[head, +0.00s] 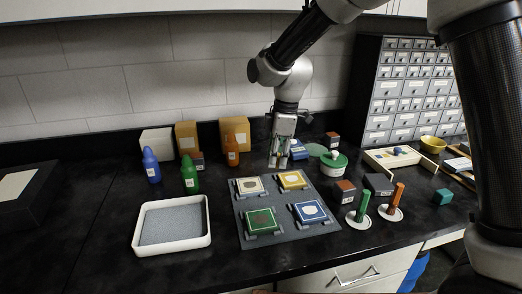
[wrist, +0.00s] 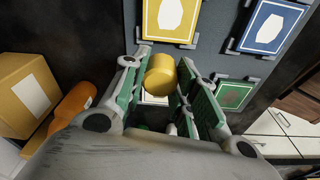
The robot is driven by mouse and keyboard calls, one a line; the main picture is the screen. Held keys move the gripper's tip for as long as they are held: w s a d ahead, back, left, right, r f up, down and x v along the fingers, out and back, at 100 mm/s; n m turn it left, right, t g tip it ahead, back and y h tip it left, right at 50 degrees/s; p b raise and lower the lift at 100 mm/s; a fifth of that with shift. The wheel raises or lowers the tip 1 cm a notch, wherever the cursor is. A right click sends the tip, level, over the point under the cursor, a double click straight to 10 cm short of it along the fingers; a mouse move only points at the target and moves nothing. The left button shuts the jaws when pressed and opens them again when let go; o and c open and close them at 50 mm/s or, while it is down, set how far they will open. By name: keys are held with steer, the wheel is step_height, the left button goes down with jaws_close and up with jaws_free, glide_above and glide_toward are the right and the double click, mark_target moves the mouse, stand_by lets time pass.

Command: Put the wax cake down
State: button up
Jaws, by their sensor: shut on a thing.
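The wax cake is a yellow, short cylinder (wrist: 160,75) in the wrist view, between the green-padded fingers of my gripper (wrist: 172,88). My gripper is shut on it. In the head view my gripper (head: 279,164) points down behind the grey mat (head: 263,213), above the counter; the cake cannot be made out there. The mat carries a cream card (head: 249,186), a yellow card (head: 292,180), a green card (head: 262,221) and a blue card (head: 309,212). In the wrist view a pale card is partly hidden below the cake.
A white tray with a grey floor (head: 207,233) stands left of the mat. Blue (head: 151,166), green (head: 189,174) and orange (head: 232,150) bottles stand behind it. A green-lidded tub (head: 334,163) is right of my gripper. Two posts on white discs (head: 356,219) stand right of the mat.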

glide_above(262, 157)
steer(key=shift+d+f, duration=0.15)
steer(key=shift+f, duration=0.6)
steer(key=shift+w+f, duration=0.2)
steer(key=shift+f, duration=2.55)
steer(key=shift+f, duration=0.2)
steer(key=o, duration=0.9)
step_height(262, 157, up, 8)
steer(key=shift+d, duration=0.35)
steer(key=shift+f, duration=0.1)
